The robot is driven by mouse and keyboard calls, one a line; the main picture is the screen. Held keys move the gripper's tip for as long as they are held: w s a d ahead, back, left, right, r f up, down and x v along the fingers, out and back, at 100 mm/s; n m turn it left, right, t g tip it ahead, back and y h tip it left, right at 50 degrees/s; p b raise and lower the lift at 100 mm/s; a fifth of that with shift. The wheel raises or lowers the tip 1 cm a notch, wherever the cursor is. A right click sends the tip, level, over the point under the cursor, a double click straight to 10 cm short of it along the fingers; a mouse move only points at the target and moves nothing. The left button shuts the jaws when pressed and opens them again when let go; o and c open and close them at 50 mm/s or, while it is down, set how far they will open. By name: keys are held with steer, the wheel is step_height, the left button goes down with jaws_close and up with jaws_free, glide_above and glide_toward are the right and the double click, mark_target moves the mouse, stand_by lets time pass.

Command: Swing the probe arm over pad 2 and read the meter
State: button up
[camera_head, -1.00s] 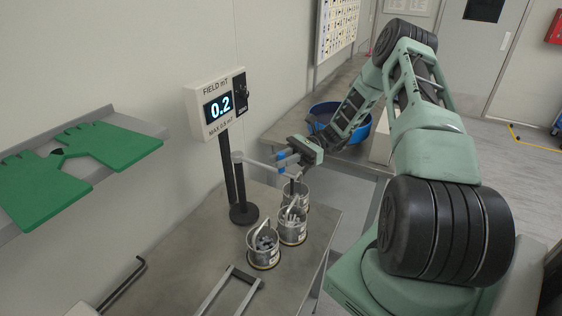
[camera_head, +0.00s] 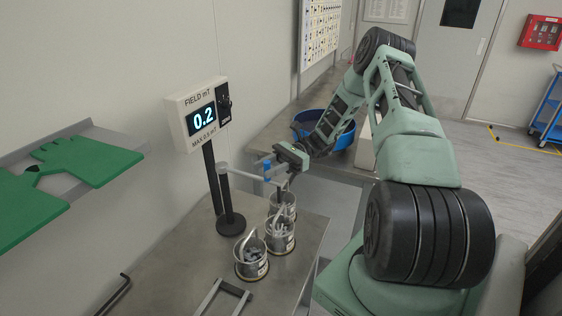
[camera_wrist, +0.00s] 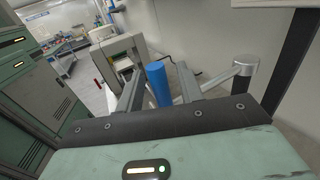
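The meter (camera_head: 203,117), a white box labelled FIELD mT on a black post, reads 0.2. The grey probe arm (camera_head: 243,176) reaches right from a stand beside the meter's post and carries a blue handle (camera_head: 267,168). Three metal pails with grey contents stand in a row below: near (camera_head: 252,262), middle (camera_head: 281,239) and far (camera_head: 284,204). The arm's outer end is near the far pail. My gripper (camera_head: 272,166) is at the blue handle. In the wrist view the blue handle (camera_wrist: 158,84) stands between my fingers, with narrow gaps on both sides. Pad numbers are not readable.
A metal frame handle (camera_head: 225,298) lies on the near bench. A blue bowl (camera_head: 340,138) sits on the far bench behind my arm. A blue cart (camera_head: 550,110) stands far right.

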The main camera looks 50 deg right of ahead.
steer(key=s+d+b, duration=0.2)
steer(key=d+b, duration=0.4)
steer(key=d, duration=1.1)
